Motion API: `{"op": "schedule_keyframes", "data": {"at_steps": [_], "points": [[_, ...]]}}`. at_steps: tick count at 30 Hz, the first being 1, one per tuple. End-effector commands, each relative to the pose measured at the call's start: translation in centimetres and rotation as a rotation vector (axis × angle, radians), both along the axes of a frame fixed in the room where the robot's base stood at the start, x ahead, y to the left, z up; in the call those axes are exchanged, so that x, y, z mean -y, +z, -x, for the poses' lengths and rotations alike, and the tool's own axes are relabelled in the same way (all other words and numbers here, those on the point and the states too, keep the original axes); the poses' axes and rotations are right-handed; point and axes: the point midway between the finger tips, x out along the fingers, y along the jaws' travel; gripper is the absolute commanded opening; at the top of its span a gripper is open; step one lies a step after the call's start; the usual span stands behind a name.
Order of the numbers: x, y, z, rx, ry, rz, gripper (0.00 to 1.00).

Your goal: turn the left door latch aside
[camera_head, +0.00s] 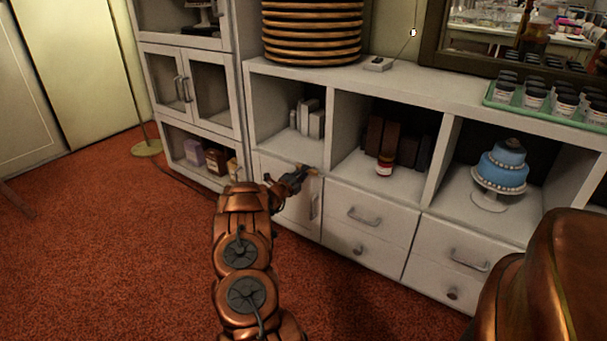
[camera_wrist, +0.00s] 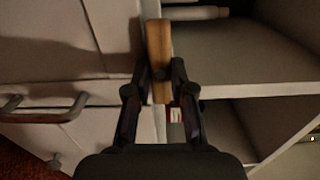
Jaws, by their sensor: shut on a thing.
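The latch is a small wooden bar (camera_wrist: 159,50) in the wrist view, at the front edge of the cabinet above the left door. My gripper (camera_wrist: 159,80) has its two dark fingers closed on either side of this bar. In the head view my gripper (camera_head: 296,179) reaches the upper right corner of the white door (camera_head: 283,192). The bar is mostly hidden there by the fingers. The door looks closed, with a vertical metal handle (camera_head: 314,206) near its right edge.
Drawers (camera_head: 367,218) lie right of the door. Open compartments above hold white boxes (camera_head: 309,118), a red-labelled jar (camera_head: 385,165) and a blue cake (camera_head: 502,166). A glass-door cabinet (camera_head: 189,97) stands left. Red carpet (camera_head: 110,255) is clear at left.

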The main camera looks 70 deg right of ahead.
Motion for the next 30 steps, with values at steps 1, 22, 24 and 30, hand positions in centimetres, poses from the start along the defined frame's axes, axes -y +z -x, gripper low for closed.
{"op": "schedule_keyframes", "data": {"at_steps": [1,22,24,30], "points": [[0.0,0.0,0.0,0.001,0.0,-0.001,0.25],[-0.9,0.1,-0.3,0.001,0.0,0.0,0.48],[-1.6,0.1,-0.5,0.001,0.0,0.001,0.48],[-4.3,0.0,-1.1,-0.001,0.003,-0.001,0.48]]}}
